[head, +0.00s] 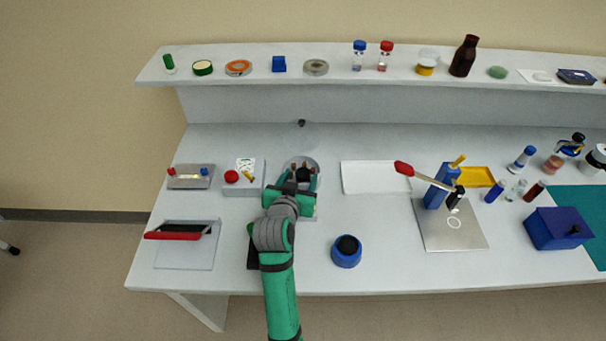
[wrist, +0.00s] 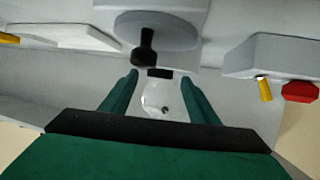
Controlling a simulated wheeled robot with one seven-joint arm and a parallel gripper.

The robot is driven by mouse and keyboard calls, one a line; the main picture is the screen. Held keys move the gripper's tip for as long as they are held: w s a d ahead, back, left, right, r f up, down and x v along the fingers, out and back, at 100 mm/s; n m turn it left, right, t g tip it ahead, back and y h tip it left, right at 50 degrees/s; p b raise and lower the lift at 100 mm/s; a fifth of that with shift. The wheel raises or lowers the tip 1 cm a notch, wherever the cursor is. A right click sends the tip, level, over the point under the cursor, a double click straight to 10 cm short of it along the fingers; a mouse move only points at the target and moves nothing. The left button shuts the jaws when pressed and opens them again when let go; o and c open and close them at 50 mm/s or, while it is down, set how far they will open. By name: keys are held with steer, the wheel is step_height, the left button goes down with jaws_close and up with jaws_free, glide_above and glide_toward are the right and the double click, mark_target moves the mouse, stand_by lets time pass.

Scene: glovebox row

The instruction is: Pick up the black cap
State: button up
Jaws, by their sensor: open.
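A black piece (head: 303,173), which looks like the black cap, sits at the round grey plate of a white device, partly hidden by my gripper. In the wrist view a black knob-like piece (wrist: 146,46) shows against the grey round plate (wrist: 180,30), with a small flat black piece (wrist: 160,73) near the fingertips. I cannot tell which part is the cap itself. My green gripper (head: 302,175) is over the device with its fingers spread apart. In the wrist view the gripper (wrist: 160,78) is open, with the black knob just beyond and left of centre.
A clear dome with a dark knob (head: 301,123) stands behind the device. A box with a red button (head: 231,177) is close on the left, and a white tray (head: 375,177) is on the right. A blue pot with a black top (head: 347,246) stands nearer the front edge.

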steer(key=shift+x, duration=0.9)
steer(key=c, duration=1.1)
steer(key=shift+r, duration=0.15)
